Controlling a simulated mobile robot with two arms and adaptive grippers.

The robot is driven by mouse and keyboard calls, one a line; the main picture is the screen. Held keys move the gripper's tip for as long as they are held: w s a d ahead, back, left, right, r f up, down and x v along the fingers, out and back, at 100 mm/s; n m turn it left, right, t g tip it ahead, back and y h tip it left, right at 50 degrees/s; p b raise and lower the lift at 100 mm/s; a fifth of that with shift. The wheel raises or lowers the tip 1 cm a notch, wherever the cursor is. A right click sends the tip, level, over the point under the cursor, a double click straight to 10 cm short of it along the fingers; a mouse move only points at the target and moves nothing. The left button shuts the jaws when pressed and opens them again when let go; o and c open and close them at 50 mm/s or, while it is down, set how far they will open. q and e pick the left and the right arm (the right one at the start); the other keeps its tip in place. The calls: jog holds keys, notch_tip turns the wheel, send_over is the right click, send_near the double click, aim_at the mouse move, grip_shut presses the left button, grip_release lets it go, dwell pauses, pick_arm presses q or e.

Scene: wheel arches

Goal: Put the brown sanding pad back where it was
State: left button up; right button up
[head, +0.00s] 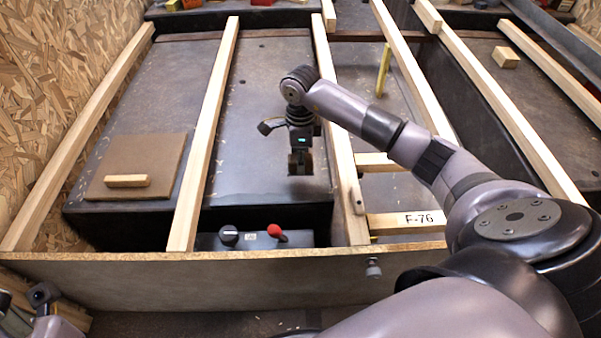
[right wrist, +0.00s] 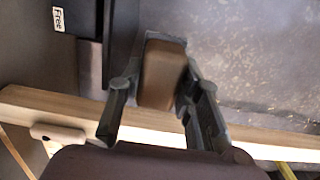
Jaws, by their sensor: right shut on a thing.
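The brown sanding pad (right wrist: 162,75) is a small block with rounded edges, held between the fingers of my right gripper (right wrist: 158,98) in the right wrist view. In the head view my right gripper (head: 300,167) points down over the dark panel between two wooden rails, shut on the pad, which shows only as a small brown patch. Whether the pad touches the panel is hard to tell. Only a bit of my left arm shows at the lower left corner; its gripper fingers are not visible.
A brown board (head: 158,153) with a light wooden block (head: 127,181) lies at left. Wooden rails (head: 206,140) divide the surface. A control box (head: 255,240) with a black knob and red lever sits near the front plank (head: 200,283).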

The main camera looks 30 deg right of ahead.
notch_tip(320, 180, down, 5)
jog(key=shift+r+b, duration=0.1)
jog(key=shift+b, duration=0.75)
jog(key=shift+f, duration=0.2)
jog(key=shift+r, duration=0.1)
jog(key=shift+f, duration=0.2)
jog(key=o, duration=1.2)
